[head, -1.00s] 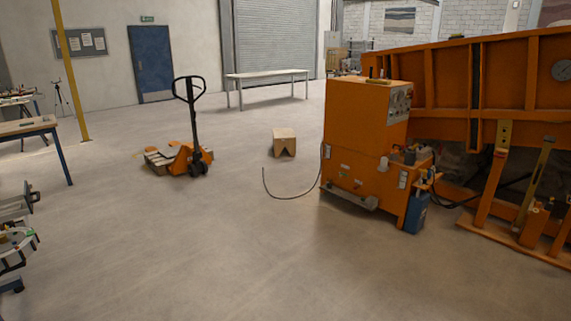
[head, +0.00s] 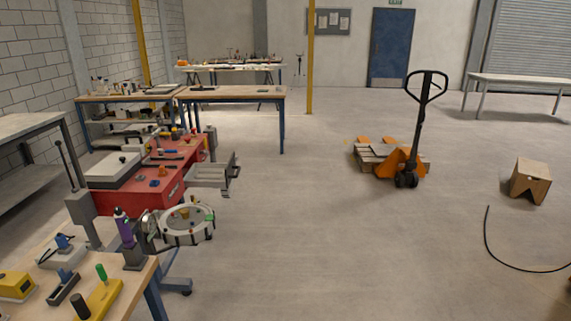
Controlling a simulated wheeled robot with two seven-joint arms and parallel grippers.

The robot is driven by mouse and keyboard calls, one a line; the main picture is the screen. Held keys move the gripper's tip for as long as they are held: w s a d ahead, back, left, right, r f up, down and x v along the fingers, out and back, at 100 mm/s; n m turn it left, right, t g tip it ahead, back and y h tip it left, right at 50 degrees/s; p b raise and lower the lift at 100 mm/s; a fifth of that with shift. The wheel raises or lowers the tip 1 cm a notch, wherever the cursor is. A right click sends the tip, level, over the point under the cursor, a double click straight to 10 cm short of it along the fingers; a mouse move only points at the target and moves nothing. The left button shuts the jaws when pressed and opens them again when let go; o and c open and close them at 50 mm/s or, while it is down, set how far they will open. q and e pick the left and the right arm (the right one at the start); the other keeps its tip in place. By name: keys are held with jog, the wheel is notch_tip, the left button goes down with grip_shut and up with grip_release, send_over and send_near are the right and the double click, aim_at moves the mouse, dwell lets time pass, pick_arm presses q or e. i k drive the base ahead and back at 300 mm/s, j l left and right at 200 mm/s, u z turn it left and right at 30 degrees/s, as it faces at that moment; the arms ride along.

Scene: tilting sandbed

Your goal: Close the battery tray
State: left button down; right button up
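A grey, open tray or drawer (head: 210,172) juts out to the right from the red tool cart (head: 150,205) at the left of the head view. I cannot tell whether this is the battery tray; no label is readable. Neither of my grippers shows in the view.
A round white fixture (head: 187,225) on a wheeled stand is in front of the cart. A wooden bench (head: 125,285) fills the lower left corner. The middle floor is clear.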

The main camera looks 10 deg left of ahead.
aim_at(200, 175)
jog(key=i+u, duration=0.3)
jog(key=i, duration=0.3)
jog(key=i+l+u, duration=0.15)
jog(key=i+u, duration=0.2)
jog(key=i, duration=0.3)
